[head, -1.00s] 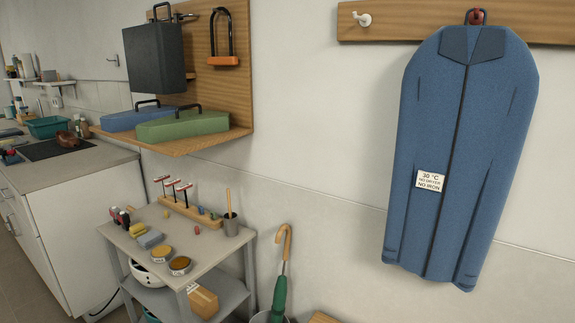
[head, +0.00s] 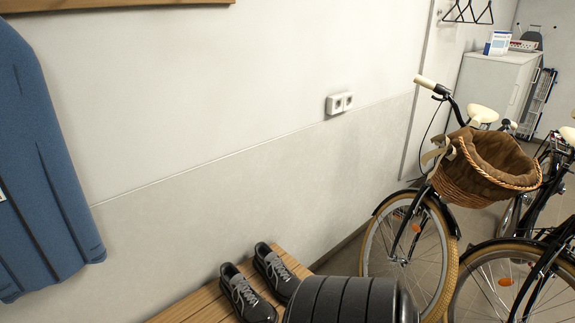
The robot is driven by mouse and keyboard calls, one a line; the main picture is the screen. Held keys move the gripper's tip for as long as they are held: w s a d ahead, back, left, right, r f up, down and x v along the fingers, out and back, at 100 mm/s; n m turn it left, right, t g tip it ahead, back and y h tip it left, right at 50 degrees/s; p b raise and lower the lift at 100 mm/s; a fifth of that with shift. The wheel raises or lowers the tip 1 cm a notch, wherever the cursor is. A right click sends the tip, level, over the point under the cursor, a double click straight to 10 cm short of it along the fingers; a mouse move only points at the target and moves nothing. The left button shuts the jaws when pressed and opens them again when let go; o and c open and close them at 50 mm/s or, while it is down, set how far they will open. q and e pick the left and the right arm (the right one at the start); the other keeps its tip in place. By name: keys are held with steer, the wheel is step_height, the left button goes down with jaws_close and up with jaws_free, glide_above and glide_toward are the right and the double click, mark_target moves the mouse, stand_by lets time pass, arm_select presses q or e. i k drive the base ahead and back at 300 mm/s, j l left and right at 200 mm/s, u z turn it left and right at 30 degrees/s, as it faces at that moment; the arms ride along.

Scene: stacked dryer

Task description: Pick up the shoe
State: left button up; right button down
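Two dark grey shoes with grey laces rest side by side on a wooden slatted bench (head: 207,306) at the bottom of the head view. The left shoe (head: 246,293) lies a little nearer to me, and the right shoe (head: 276,271) is closer to the wall. Both are upright with toes pointing towards the lower right. Neither of my grippers is in view.
A dark ribbed rounded object (head: 350,300) stands right of the shoes and hides part of the bench. Bicycles, one with a wicker basket (head: 485,170), stand at the right. A blue coat (head: 40,190) hangs at the left. A wall socket (head: 339,103) is above the bench.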

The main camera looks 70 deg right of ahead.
mark_target(282, 283)
steer(key=z, duration=2.15)
